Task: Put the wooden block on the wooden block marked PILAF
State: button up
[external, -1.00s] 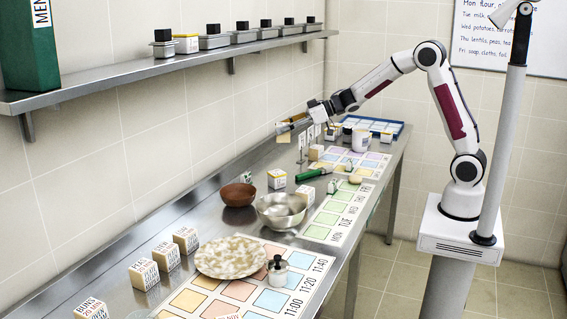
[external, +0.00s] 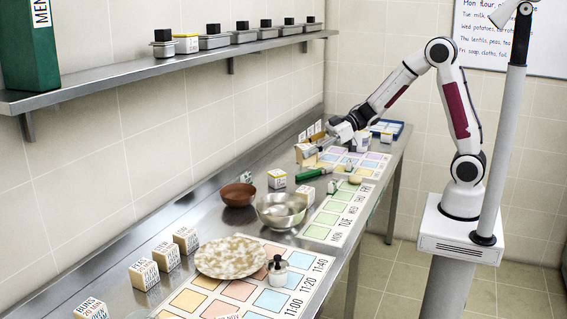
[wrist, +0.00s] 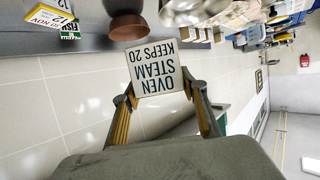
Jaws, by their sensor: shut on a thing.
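My gripper (external: 310,151) is shut on a wooden block (wrist: 158,68), which fills the space between the fingers in the wrist view. Its pale face reads "OVEN STEAM KEEPS 20", upside down. In the external view the held block (external: 301,154) is small and partly mixed with the fingers, over the far part of the counter. I cannot read PILAF on any block. Labelled blocks (external: 166,256) stand in a row at the near left of the counter, and another block (external: 277,178) stands behind the metal bowl.
A brown bowl (external: 238,195), a metal bowl (external: 282,210) and a speckled plate (external: 229,257) occupy the counter's middle and near part. A shelf (external: 150,73) runs along the wall.

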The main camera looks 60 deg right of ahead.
aim_at(306, 165)
jog(key=shift+f, duration=3.15)
jog(key=shift+f, duration=1.9)
jog(key=shift+f, duration=0.1)
jog(key=o, duration=1.2)
